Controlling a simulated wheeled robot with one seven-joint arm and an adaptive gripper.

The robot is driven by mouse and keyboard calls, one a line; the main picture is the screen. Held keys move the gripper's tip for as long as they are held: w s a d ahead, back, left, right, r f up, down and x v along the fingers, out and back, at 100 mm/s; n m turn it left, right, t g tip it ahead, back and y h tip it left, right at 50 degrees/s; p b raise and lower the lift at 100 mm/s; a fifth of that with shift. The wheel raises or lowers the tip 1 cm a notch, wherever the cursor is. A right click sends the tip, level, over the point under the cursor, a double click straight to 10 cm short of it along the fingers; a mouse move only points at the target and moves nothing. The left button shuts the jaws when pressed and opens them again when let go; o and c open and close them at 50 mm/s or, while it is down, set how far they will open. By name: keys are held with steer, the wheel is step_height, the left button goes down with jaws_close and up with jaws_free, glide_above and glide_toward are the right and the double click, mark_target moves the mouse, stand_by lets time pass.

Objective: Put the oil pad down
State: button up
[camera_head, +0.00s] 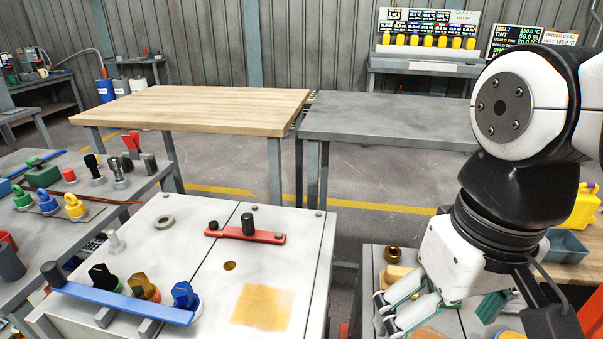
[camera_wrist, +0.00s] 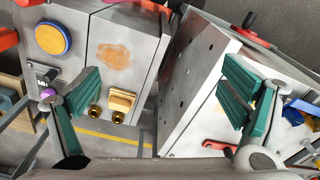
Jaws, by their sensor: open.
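My gripper (camera_wrist: 160,85) is open in the wrist view, its two green-padded fingers wide apart with nothing between them. A tan block (camera_wrist: 121,102) with a raised top, which may be the oil pad, rests on a grey cabinet top beside two brass rings (camera_wrist: 94,112). It lies apart from the fingers, just right of the left one. In the head view the tan block (camera_head: 397,275) is partly hidden near my gripper. An orange-brown patch (camera_wrist: 114,57) marks the same cabinet top. I cannot tell which thing the task calls the oil pad.
A white-topped cabinet (camera_head: 190,270) carries a red bar (camera_head: 245,235), a blue bar (camera_head: 120,303), several coloured knobs and a square amber patch (camera_head: 262,307). A wooden table (camera_head: 200,105) and a grey table (camera_head: 390,120) behind are bare. A yellow jerry can (camera_head: 583,208) stands at right.

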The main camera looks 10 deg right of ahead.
steer(key=shift+s+a+f+n, duration=0.15)
steer(key=shift+s, duration=0.8)
steer(key=shift+s+a+f+n, duration=0.1)
steer(key=shift+s+a+n, duration=0.05)
steer(key=shift+s, duration=0.75)
step_height(320, 180, up, 24)
steer(key=t+p, duration=0.3)
steer(key=p, duration=1.9)
steer(key=shift+t, duration=0.3)
steer(key=shift+f, duration=0.1)
